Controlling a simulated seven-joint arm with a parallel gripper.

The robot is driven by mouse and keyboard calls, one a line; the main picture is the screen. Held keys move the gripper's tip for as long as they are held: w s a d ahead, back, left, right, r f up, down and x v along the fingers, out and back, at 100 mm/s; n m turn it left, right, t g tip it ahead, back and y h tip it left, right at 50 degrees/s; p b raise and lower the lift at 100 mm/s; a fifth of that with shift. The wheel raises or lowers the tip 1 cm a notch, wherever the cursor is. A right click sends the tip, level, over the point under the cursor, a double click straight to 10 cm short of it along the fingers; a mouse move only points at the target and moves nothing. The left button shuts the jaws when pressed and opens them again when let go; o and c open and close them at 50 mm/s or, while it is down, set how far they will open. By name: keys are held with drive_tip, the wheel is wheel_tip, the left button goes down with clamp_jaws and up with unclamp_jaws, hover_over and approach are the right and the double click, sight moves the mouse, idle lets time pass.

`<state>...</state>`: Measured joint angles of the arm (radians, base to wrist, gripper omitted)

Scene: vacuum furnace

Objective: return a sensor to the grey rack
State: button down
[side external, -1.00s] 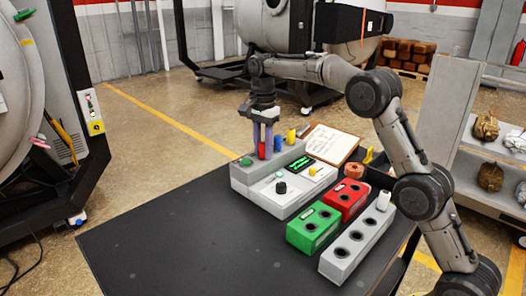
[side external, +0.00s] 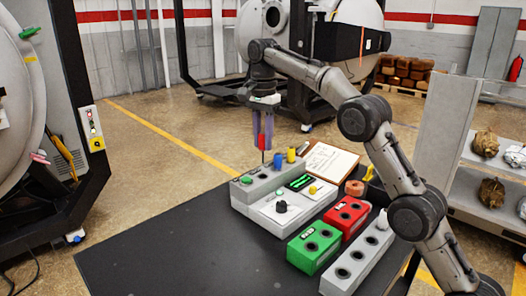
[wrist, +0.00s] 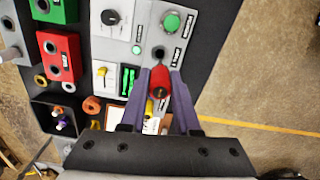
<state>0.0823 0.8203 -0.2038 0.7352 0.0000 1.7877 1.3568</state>
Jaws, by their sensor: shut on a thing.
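My gripper (side external: 263,135) is shut on a red sensor (wrist: 160,82). The sensor hangs upright between the purple fingers, with its thin dark probe pointing down. It is above the back row of the grey test station (side external: 245,204), clear of its top, and an empty hole (wrist: 158,53) shows beside it in the wrist view. The grey rack (side external: 343,281) is a long block at the front right with dark holes along its top. A white sensor (side external: 383,219) stands at its far end, close to my arm in the picture.
A blue sensor (side external: 278,161) and a yellow sensor (side external: 291,155) stand in the station's back row. The green rack (side external: 313,246) and red rack (side external: 346,213) lie between station and grey rack. A clipboard (side external: 330,160) and orange roll (side external: 354,188) are behind. The table's front left is clear.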

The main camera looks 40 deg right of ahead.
drive_tip(key=shift+r, duration=0.8)
drive_tip(key=shift+w+r, duration=0.1)
drive_tip(key=shift+w, duration=0.15)
